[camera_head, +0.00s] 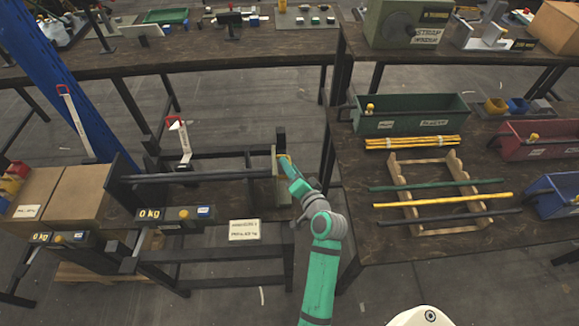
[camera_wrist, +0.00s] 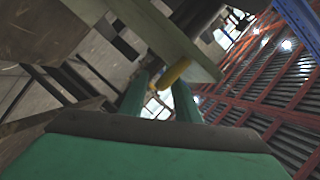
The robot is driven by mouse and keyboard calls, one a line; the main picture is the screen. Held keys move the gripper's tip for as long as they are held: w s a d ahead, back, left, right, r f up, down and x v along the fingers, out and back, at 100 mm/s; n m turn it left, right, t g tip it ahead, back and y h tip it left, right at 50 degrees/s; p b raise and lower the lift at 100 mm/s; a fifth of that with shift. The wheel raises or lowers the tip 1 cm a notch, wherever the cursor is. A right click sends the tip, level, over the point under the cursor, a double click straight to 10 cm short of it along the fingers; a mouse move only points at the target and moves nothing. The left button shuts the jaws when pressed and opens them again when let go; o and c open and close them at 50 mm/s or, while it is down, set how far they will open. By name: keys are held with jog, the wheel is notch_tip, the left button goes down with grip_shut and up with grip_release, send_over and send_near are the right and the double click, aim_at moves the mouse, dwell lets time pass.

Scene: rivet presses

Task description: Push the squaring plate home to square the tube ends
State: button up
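The squaring plate, which I take to be the pale green upright plate (camera_head: 281,182), stands at the right end of the left-hand frame. A yellow handle (camera_wrist: 174,73) sticks out of the plate (camera_wrist: 160,32) in the wrist view. My gripper (camera_head: 287,164) is at the plate's right face, close to the handle. In the wrist view its two green fingers (camera_wrist: 159,88) are apart, with a gap showing between them. The handle's end lies at the fingertips; whether they touch is unclear. A dark tube (camera_head: 190,177) lies along the frame, left of the plate.
Two boxes reading "0 kg" (camera_head: 178,215) (camera_head: 62,239) and a white label (camera_head: 244,230) are on the frame's near side. The right table holds a wooden rack (camera_head: 436,229) with green, yellow and black rods, plus green (camera_head: 400,122), red and blue bins. A blue post rises at left.

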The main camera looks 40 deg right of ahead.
jog(key=shift+w, duration=0.2)
grip_shut()
jog(key=shift+w+a, duration=0.15)
jog(key=shift+a, duration=0.05)
grip_release()
jog(key=v, duration=1.1)
jog(key=shift+f, duration=0.15)
dwell(0.5)
